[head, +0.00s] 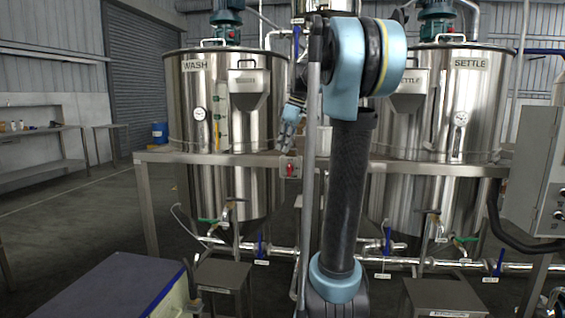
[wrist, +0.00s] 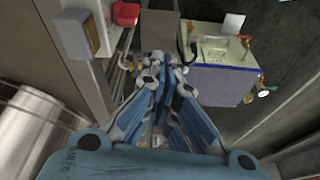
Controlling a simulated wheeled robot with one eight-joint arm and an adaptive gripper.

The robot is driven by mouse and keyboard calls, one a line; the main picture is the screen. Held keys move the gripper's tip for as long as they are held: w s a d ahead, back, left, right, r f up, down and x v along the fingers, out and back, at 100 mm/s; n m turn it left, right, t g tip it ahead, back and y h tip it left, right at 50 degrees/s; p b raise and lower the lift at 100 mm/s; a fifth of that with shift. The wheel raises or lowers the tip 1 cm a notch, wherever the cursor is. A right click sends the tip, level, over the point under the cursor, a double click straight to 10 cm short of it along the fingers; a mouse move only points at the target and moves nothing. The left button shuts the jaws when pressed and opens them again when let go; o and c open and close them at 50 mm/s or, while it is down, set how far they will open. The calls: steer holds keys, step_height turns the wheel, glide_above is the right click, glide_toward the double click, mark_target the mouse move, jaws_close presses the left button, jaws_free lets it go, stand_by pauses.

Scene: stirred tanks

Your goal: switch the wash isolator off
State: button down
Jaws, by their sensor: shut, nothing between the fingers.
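The WASH tank (head: 195,100) is a steel vessel on the left in the head view. A small red switch handle (head: 290,169) on a pale plate sits on the steel frame rail, right of that tank. I cannot read a label on it. A red part on a pale mount (wrist: 126,14) at the top of the wrist view looks like the same switch. My gripper (head: 287,138) is shut and empty, pointing down just above the switch in the head view. In the wrist view its fingers (wrist: 158,68) are together, apart from the red part.
The SETTLE tank (head: 470,110) stands at the right, beside a grey control cabinet (head: 535,180). Pipes with blue-handled valves (head: 261,246) run low. A blue-grey-topped box (head: 115,285) is at the front left. A grey and tan block (wrist: 82,32) is left of the red part.

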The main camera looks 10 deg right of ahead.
step_height(320, 180, up, 3)
steer(key=n, duration=0.2)
glide_above(282, 158)
steer(key=s, duration=0.2)
steer(key=shift+a+f, duration=0.15)
steer(key=shift+a, duration=0.2)
steer(key=shift+f, duration=0.1)
steer(key=a+x, duration=0.1)
steer(key=x, duration=0.9)
steer(key=shift+s+d, duration=0.2)
steer(key=shift+d, duration=0.55)
steer(key=shift+s+d, duration=0.25)
steer(key=shift+d, duration=0.45)
steer(key=shift+s+d, duration=0.2)
steer(key=shift+d, duration=0.55)
steer(key=shift+y, duration=0.3)
